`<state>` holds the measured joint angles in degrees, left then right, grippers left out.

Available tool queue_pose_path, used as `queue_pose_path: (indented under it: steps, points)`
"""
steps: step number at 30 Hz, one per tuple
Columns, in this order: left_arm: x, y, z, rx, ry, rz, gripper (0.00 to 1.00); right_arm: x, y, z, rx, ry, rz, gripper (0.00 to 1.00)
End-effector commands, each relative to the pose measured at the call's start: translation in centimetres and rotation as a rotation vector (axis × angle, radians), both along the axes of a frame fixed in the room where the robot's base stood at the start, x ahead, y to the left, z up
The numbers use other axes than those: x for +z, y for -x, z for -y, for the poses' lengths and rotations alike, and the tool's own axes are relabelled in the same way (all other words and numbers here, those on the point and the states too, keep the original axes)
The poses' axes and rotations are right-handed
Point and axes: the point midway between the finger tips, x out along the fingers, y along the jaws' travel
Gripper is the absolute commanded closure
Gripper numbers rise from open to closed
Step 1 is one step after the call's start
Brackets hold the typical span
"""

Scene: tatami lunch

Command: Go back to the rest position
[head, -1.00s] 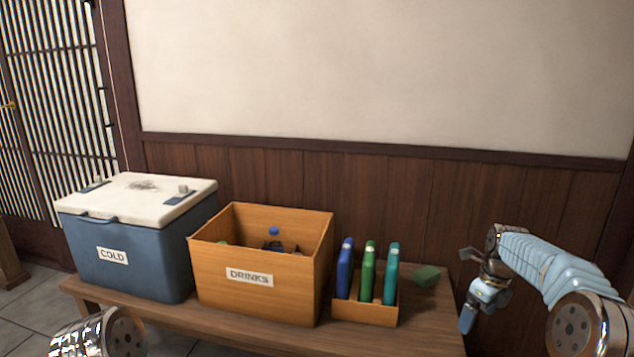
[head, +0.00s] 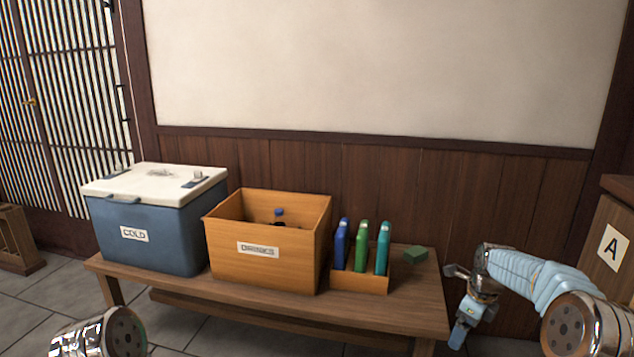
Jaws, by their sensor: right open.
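My right arm comes in from the right edge and bends down beside the bench. My right gripper (head: 459,302) is open and empty, just off the bench's right end, pointing down and to the left. Nothing is in its jaws. Of my left arm only a shiny round link shows at the bottom left; its gripper is out of the picture.
A low wooden bench (head: 405,315) carries a blue COLD cooler (head: 160,240), a DRINKS box (head: 262,270), a small rack (head: 360,284) of blue, green and teal items, and a green block (head: 415,255). A cabinet marked A (head: 600,245) stands at right.

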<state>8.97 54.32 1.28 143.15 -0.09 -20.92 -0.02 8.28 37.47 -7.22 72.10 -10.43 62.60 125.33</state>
Motion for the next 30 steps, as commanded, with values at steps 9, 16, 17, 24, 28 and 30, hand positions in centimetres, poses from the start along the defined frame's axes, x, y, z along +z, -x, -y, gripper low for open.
queue_pose_path:
  steps: [9,16,17,24,28,30]
  points:
    - [0.0,0.0,0.0,0.000,0.000,0.000,0.57,-7.9,1.5,-4.9,0.385,-0.029,0.040,0.00]
    - [0.0,0.0,0.0,0.000,0.000,0.000,0.57,-17.1,6.6,-11.9,0.893,-0.065,0.129,0.00]
    - [0.0,0.0,0.0,0.000,0.000,0.000,0.57,-18.5,7.9,-13.2,0.984,-0.070,0.150,0.00]
    - [0.0,0.0,0.0,0.000,0.000,0.000,0.57,-25.6,21.0,-21.6,1.700,-0.059,0.340,0.00]
    - [0.0,0.0,0.0,0.000,0.000,0.000,0.57,-26.3,26.7,-23.8,1.974,-0.028,0.420,0.00]
    - [0.0,0.0,0.0,0.000,0.000,0.000,0.57,-26.3,28.6,-24.4,2.070,-0.011,0.447,0.00]
